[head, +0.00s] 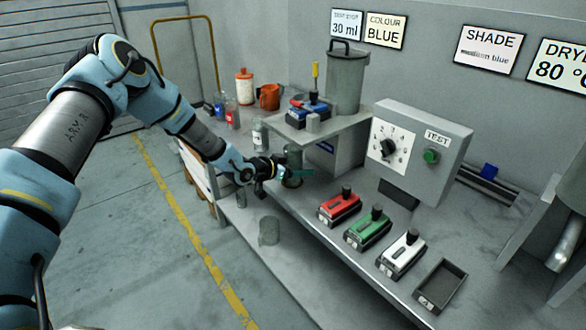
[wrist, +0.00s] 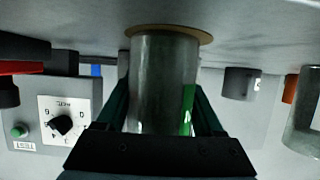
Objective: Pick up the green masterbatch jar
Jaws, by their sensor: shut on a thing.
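A dark, see-through jar (head: 294,155) stands upright at the left end of the bench, beside the raised shelf. In the wrist view, which is upside down, the jar (wrist: 160,85) fills the middle and shows a green patch on one side. A tan round disc (wrist: 190,32) lies at its foot; I cannot tell if the jar touches it. My gripper (head: 294,174) is shut on the jar, one finger on each side, and my gripper (wrist: 166,110) hides its upper part in the wrist view.
The raised shelf (head: 350,130) with a grey lidded canister (head: 346,82) stands close to the right. Behind are a clear jar (head: 260,134), an orange jug (head: 269,97) and a white bottle (head: 244,87). Red (head: 340,208), green (head: 368,229) and white (head: 401,253) boxes line the front edge.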

